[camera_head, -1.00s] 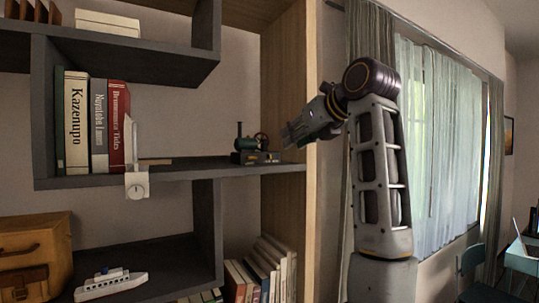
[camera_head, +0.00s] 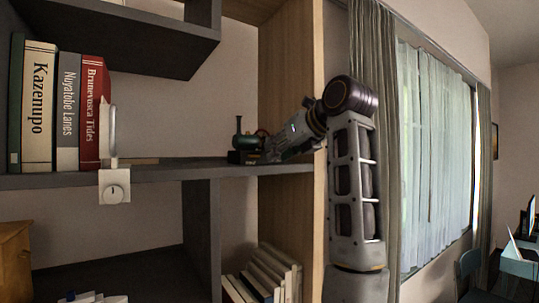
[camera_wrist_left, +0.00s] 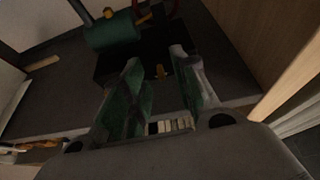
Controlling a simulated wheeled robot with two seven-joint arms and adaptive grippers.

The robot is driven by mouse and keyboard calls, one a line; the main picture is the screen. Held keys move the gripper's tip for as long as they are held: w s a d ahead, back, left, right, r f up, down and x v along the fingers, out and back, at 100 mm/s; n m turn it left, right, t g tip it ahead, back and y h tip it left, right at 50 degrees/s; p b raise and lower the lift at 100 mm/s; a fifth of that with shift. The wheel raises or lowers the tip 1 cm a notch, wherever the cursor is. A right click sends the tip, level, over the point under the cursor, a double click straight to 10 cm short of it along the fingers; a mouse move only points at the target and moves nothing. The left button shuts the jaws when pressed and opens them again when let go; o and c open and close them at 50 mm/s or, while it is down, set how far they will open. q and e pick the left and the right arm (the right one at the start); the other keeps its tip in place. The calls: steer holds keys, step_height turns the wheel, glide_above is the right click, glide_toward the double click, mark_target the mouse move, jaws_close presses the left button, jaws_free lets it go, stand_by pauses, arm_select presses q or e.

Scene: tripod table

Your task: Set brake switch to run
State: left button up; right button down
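A small toy steam engine (camera_head: 240,150) stands on the grey shelf near its right end, with a green boiler (camera_wrist_left: 110,32) and a dark base. My left gripper (camera_head: 272,151) is at the engine's right side. Contact is unclear. My right gripper is out of view.
The shelf board (camera_head: 190,172) runs below the engine. A wooden upright panel (camera_head: 292,95) stands close on the right. Books (camera_head: 68,110) and a white dial device (camera_head: 114,186) are at the left. Curtains (camera_head: 435,150) hang further right.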

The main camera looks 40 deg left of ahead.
arm_select(q)
steer(key=shift+w+a+f, duration=0.15)
steer(key=shift+a+f, duration=0.05)
steer(key=shift+a, duration=0.15)
steer(key=shift+d+r, duration=0.1)
jaws_close()
